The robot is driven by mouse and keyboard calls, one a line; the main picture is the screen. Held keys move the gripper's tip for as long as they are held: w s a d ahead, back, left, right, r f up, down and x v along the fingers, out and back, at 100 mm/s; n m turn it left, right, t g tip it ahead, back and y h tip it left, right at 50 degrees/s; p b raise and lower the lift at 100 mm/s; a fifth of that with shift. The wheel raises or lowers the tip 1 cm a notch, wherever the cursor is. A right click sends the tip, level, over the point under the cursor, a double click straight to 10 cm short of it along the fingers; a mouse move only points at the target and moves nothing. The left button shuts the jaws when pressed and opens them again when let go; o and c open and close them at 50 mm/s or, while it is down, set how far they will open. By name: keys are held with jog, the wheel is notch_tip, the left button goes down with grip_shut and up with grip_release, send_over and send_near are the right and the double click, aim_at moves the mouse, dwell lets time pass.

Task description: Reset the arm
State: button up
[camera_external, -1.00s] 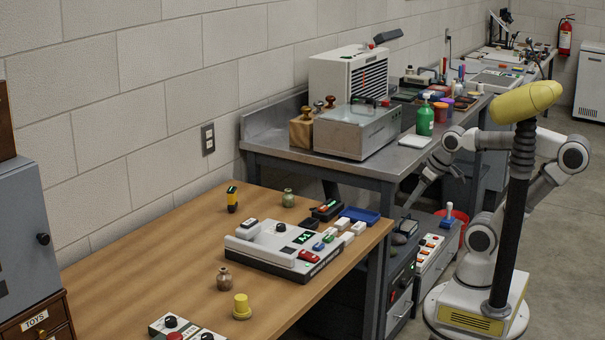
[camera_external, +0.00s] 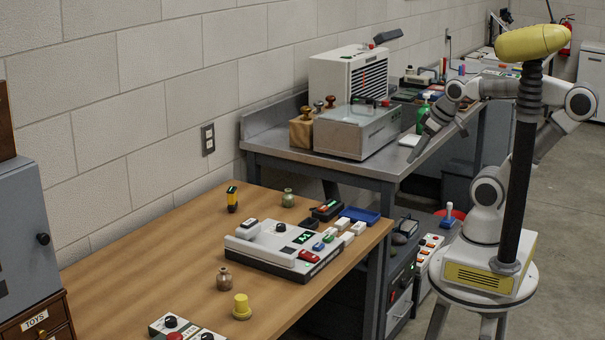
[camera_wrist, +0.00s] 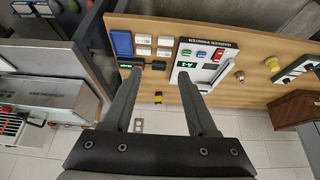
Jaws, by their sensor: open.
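My gripper (camera_external: 437,147) is open and empty. In the external view it hangs from my bent arm, in front of the metal bench, with its fingers pointing down. In the wrist view the two dark fingers of my gripper (camera_wrist: 160,78) are spread wide, with nothing between them. They appear above the wooden table and its white device (camera_wrist: 205,68), without visible contact. That white device (camera_external: 283,248) also sits on the wooden table in the external view.
The metal bench (camera_external: 400,165) behind carries a large machine (camera_external: 355,130). Open floor (camera_external: 565,220) lies to the right.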

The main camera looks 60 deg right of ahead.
notch_tip(320, 180, up, 8)
jog(key=p, duration=0.5)
jog(key=shift+f+p, duration=0.2)
jog(key=shift+p, duration=0.1)
